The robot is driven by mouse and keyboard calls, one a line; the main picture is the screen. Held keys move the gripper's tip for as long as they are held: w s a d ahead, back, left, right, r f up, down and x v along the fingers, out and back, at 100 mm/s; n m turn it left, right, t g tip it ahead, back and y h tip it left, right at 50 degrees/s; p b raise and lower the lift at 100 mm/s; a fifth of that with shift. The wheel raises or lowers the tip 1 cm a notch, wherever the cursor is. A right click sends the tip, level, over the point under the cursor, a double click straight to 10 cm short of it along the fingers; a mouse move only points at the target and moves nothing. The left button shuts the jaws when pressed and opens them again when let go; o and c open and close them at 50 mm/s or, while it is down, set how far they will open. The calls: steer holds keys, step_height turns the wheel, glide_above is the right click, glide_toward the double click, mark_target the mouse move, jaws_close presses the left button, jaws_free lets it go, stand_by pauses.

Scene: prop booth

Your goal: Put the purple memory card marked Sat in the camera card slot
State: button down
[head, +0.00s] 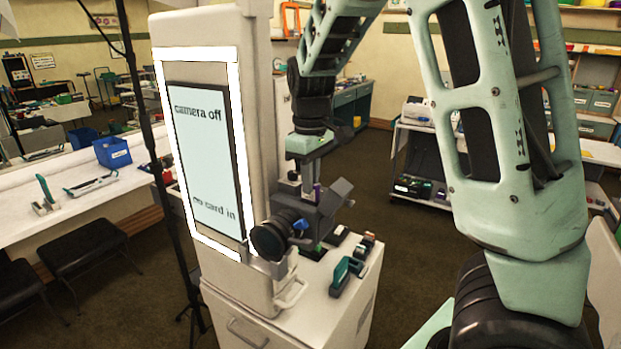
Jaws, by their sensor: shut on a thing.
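My gripper (309,185) points down just above the dark camera (316,220) on the white cabinet. It is shut on the purple memory card (317,194), of which only a small purple strip shows at the fingertips. The card's Sat mark is too small to read. The camera's lens (271,239) faces left and its side screen (340,190) is folded out to the right. The camera card slot cannot be made out, and I cannot tell whether the card touches the camera.
A tall lit display (207,165) beside the camera reads "camera off" and "no card in". Small dark and green items (345,272) lie on the cabinet top (312,290) right of the camera. A black stand pole (150,140) is at left.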

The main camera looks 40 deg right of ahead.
steer(key=shift+f, duration=0.1)
steer(key=shift+f+b, duration=0.6)
steer(key=shift+f, duration=0.1)
steer(key=c, duration=1.4)
jaws_free()
steer(key=shift+o, duration=0.2)
steer(key=shift+r, duration=0.2)
steer(key=shift+r+p, duration=2.95)
steer(key=shift+r, duration=0.45)
steer(key=shift+f, duration=0.1)
